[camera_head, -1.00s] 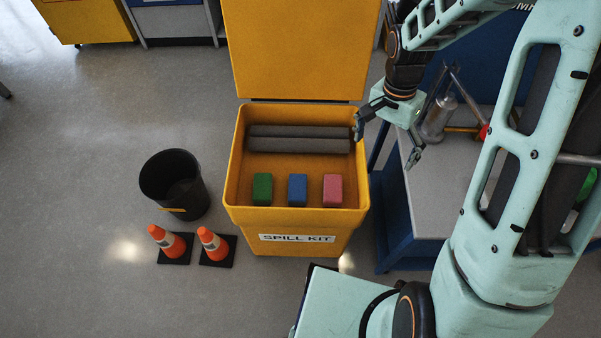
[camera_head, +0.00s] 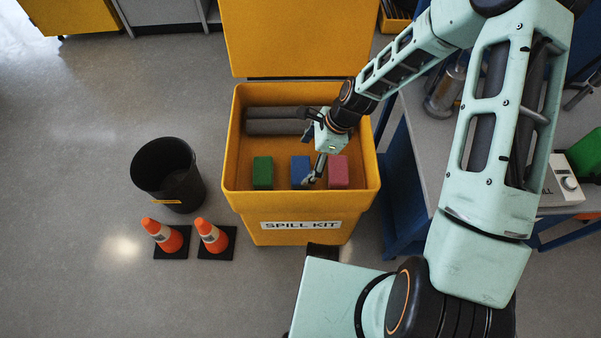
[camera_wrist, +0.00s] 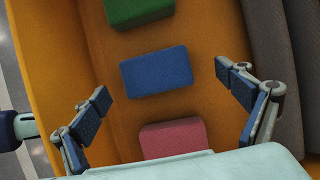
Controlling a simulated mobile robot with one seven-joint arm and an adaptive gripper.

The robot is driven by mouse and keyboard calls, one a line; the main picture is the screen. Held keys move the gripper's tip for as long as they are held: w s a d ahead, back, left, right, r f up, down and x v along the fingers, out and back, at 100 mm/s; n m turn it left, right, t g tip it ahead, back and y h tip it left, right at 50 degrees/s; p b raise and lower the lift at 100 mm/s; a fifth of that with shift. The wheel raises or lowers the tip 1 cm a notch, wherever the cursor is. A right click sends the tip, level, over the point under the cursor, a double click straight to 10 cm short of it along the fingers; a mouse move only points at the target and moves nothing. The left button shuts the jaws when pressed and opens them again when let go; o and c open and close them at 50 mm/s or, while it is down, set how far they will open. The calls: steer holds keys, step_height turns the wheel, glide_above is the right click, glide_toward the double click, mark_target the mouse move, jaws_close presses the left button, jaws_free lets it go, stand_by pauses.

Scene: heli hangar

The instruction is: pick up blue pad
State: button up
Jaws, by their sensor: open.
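The blue pad (camera_head: 300,170) lies in the yellow spill kit bin (camera_head: 232,175), between a green pad (camera_head: 262,172) and a pink pad (camera_head: 338,172). In the wrist view the blue pad (camera_wrist: 157,73) is whole and unobstructed, with the green pad (camera_wrist: 138,10) above it and the pink pad (camera_wrist: 172,138) below it. My gripper (camera_head: 308,148) is over the bin, above the blue and pink pads. In the wrist view my gripper (camera_wrist: 166,95) has its fingers spread wide, one at left and one at right, with nothing between them touching.
Grey rolls (camera_head: 275,120) lie along the bin's back wall, and the raised lid (camera_head: 298,38) stands behind. A black bucket (camera_head: 168,175) and two traffic cones (camera_head: 165,236) are left of the bin. A workbench (camera_head: 425,125) stands to the right.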

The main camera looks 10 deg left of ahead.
mark_target(301, 169)
steer(key=x, duration=0.1)
steer(key=b+x, duration=0.1)
steer(key=x, duration=0.3)
steer(key=shift+s+d+b, duration=0.15)
steer(key=shift+s+b, duration=0.15)
steer(key=shift+b, duration=0.05)
steer(key=c, duration=1.1)
step_height(301, 169, up, 10)
steer(key=p, duration=0.3)
